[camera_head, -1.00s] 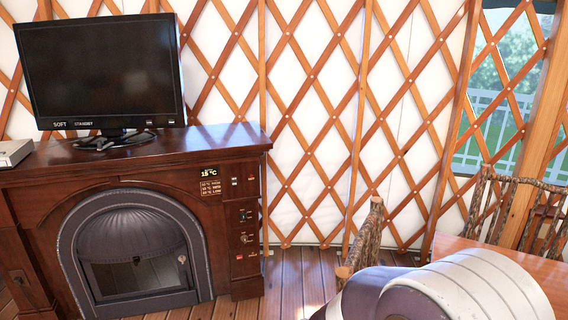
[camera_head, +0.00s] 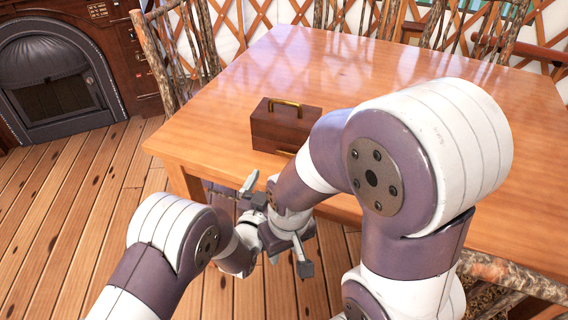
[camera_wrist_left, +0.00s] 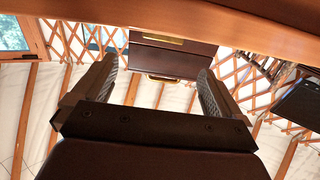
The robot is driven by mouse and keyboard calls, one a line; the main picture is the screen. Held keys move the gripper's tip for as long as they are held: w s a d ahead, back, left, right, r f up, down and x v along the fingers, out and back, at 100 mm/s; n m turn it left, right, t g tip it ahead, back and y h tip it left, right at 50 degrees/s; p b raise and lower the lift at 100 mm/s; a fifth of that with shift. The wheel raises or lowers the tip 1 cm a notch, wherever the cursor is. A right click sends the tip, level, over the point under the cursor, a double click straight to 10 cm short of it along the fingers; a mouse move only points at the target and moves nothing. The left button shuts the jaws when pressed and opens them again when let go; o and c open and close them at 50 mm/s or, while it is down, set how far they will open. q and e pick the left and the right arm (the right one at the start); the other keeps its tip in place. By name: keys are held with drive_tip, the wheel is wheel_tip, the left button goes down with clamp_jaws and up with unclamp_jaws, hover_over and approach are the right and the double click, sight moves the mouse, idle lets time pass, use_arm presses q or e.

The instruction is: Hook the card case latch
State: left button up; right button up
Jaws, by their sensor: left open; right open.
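The card case (camera_head: 277,130), a dark brown box with a brass handle on top, stands upright on the wooden table (camera_head: 420,70) near its front-left edge. A small brass piece (camera_head: 286,153) shows low on its front. In the left wrist view, which looks upside down, the case (camera_wrist_left: 180,61) appears beyond and between the open fingers of my left gripper (camera_wrist_left: 158,72). A brass piece (camera_wrist_left: 157,38) shows on its face there; whether it is hooked I cannot tell. My right gripper (camera_head: 290,260) is open and empty, below the table edge, close beside my left gripper (camera_head: 252,193).
Branch-framed chairs (camera_head: 180,45) stand at the table's left and far sides. A dark fireplace (camera_head: 55,80) is at the far left. The table top behind and right of the case is clear. My right arm covers part of the table.

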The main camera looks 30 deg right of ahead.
sight(287, 153)
use_arm(q)
drive_tip(key=x, duration=0.9)
drive_tip(key=shift+w+d+f+b, duration=0.1)
drive_tip(key=shift+w+d+b, duration=0.05)
drive_tip(key=shift+w+b, duration=0.25)
